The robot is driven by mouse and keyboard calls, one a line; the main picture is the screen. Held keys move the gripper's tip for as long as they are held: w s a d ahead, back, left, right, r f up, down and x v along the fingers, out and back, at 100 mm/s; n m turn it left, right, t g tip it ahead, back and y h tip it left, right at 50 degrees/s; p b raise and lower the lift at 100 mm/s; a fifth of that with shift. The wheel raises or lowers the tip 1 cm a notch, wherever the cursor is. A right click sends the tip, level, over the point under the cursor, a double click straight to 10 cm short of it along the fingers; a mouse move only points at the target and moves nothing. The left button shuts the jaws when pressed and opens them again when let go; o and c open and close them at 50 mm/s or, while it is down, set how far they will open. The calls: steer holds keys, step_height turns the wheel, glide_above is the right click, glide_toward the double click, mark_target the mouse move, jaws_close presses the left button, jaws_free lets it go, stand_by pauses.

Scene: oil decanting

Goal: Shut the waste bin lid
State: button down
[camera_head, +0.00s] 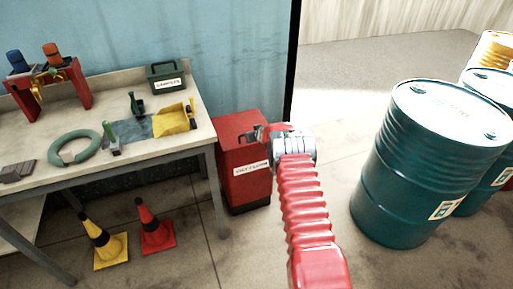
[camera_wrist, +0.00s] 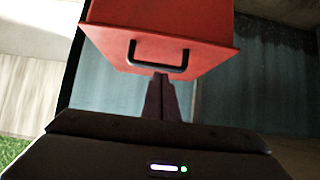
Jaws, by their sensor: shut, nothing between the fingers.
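The red waste bin (camera_head: 246,187) stands on the floor beside the workbench's right end, with a white label on its front. Its red lid (camera_head: 234,124) looks flat across the top in the head view; whether a small gap remains under it I cannot tell. In the wrist view the red bin (camera_wrist: 160,25) fills the upper middle, with a black handle (camera_wrist: 158,67) on the face toward me. My gripper (camera_head: 262,133) is over the bin's top right part, partly hiding it. Its fingers (camera_wrist: 161,78) are together and empty, close to the handle; contact is unclear.
The workbench (camera_head: 190,142) is on the left, holding a green case (camera_head: 166,80) and tools. Two traffic cones (camera_head: 155,232) stand under its front edge. Several drums, including a teal drum (camera_head: 425,165), stand on the right. Open floor lies between bin and drums.

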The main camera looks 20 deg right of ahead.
steer(key=s+f, duration=0.3)
steer(key=s, duration=0.3)
steer(key=shift+f, duration=0.2)
stand_by(0.4)
steer(key=shift+m, duration=0.3)
